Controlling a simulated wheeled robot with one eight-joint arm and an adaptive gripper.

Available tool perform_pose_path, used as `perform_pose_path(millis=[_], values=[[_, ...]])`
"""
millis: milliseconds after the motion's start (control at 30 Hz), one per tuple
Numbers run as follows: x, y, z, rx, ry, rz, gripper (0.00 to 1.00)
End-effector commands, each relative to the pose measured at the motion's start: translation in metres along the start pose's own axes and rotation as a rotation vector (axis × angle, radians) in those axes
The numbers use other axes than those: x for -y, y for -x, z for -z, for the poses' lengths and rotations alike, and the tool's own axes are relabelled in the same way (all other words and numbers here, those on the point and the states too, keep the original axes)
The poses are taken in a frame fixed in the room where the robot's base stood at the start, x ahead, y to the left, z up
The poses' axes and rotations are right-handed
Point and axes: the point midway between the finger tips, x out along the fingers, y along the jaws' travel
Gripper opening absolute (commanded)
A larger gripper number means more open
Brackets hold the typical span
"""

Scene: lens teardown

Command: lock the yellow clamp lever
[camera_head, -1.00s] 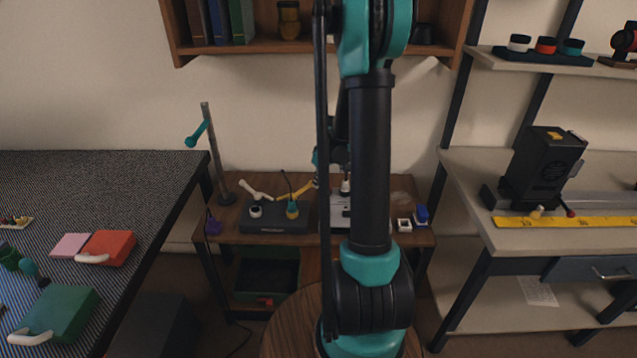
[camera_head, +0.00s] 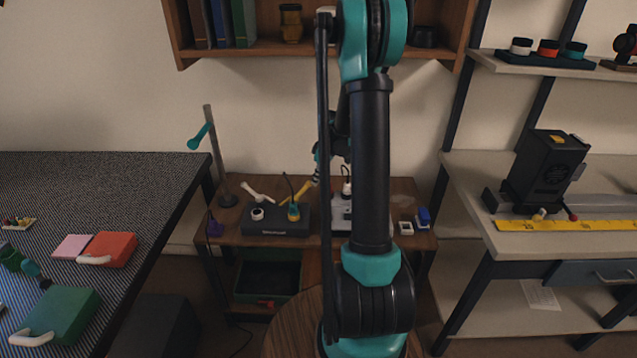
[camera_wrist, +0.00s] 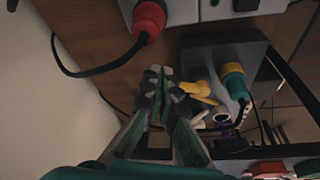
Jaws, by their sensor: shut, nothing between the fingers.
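The yellow clamp lever (camera_head: 300,193) stands at the right of a dark clamp base (camera_head: 270,228) on the low wooden bench, tilted up to the right. A white lever (camera_head: 258,193) is at the left of the same base. My gripper (camera_wrist: 161,72) is shut and empty, its fingertips just left of the yellow lever; whether they touch it I cannot tell. In the head view my gripper is small and partly hidden behind my arm, near the lever's upper end.
A red plug (camera_wrist: 149,18) with a black cable is close to my fingertips in the wrist view. A grey box (camera_head: 340,212) stands right of the clamp base, partly hidden by my arm. A post with a teal handle (camera_head: 218,160) stands at the bench's left.

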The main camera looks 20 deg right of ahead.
Motion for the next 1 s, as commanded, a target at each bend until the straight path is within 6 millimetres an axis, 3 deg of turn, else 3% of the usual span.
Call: perform_pose_path(millis=[600, 1000], values=[[-0.014, -0.014, 0.043, 0.0, 0.489, 0.151, 0.0], [-0.014, -0.017, 0.053, 0.0, 0.5, 0.154, 0.0]])
